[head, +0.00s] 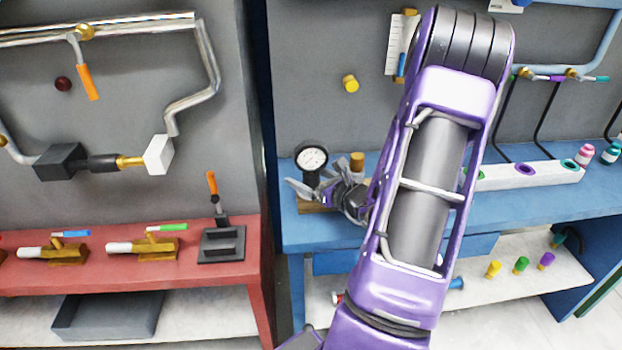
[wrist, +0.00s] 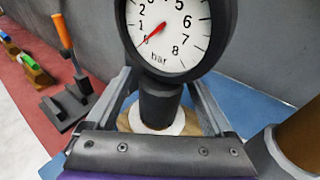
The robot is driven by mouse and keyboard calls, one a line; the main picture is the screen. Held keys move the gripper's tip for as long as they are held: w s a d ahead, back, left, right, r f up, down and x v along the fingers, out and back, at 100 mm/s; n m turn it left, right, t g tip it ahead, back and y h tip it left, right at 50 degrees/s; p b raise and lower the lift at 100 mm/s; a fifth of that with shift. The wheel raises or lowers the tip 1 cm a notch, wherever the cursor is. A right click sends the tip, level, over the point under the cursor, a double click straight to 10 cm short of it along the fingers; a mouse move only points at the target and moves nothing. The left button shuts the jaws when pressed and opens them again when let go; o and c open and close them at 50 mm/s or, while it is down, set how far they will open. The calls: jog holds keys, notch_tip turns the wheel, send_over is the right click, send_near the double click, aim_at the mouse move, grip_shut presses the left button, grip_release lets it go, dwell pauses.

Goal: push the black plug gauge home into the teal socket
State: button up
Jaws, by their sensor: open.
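The black gauge (head: 312,157) has a round white dial and stands upright on a wooden block (head: 316,208) on the blue bench. In the wrist view the gauge (wrist: 160,102) shows a short black stem above a white disc. My gripper (head: 318,186) is open, with one finger on each side of the stem. In the wrist view gaps show between my gripper (wrist: 163,96) and the stem. A teal-ringed socket (head: 570,163) is at the right end of a white block on the blue bench. Its depth is hidden.
A brass-coloured cylinder (head: 357,160) stands just right of the gauge. The white block (head: 545,174) also has purple and green rings. A red bench (head: 200,275) with clamps is at left. My arm hides the bench's middle.

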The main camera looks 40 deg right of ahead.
jog(key=shift+w+f, duration=0.15)
jog(key=shift+w, duration=0.6)
grip_shut()
